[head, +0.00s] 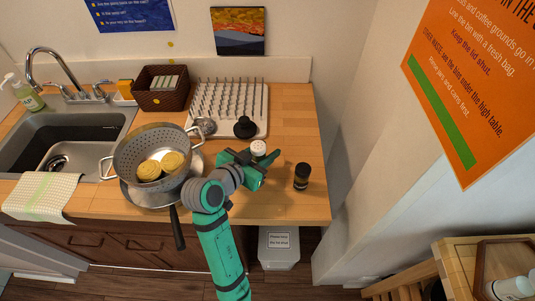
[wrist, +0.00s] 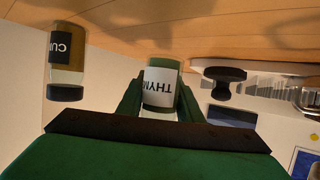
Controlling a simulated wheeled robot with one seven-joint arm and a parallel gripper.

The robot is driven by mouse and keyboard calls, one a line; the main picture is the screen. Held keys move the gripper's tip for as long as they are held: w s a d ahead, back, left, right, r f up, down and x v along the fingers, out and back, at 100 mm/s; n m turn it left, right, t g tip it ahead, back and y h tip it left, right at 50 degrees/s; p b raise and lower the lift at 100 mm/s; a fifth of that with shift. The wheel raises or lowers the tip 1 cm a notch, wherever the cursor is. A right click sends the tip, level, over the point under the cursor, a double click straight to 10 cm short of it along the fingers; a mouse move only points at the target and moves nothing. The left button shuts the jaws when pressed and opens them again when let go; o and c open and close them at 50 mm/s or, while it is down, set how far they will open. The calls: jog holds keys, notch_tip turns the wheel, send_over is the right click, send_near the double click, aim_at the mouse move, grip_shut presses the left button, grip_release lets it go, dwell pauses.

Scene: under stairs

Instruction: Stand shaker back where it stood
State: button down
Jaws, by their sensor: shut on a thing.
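My gripper (head: 266,166) is over the right part of the wooden counter, shut on a shaker. The held shaker has a white cap (head: 258,148) in the head view; most of its body is hidden behind the gripper. In the wrist view, which is upside down, the shaker (wrist: 162,88) sits between the two green fingers. It has green contents and a white label reading "THYM", partly cut off. It looks roughly upright. I cannot tell whether its base touches the counter.
A dark-lidded jar (head: 301,177) stands right of my gripper; its label starts "CU" in the wrist view (wrist: 66,60). A black knobbed object (head: 244,128) and a pegged rack (head: 228,100) are behind. A colander (head: 152,150) with yellow items is left. Counter at the back right is clear.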

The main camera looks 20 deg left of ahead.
notch_tip(320, 180, down, 3)
jog(key=shift+w+a+r, duration=0.1)
jog(key=shift+r, duration=0.1)
jog(key=shift+s, duration=0.25)
jog(key=shift+f, duration=0.15)
jog(key=c, duration=1.3)
grip_release()
jog(key=shift+o, duration=0.2)
jog(key=shift+w, duration=0.1)
jog(key=shift+r, duration=0.2)
jog(key=v, duration=1.2)
jog(key=shift+f, duration=0.1)
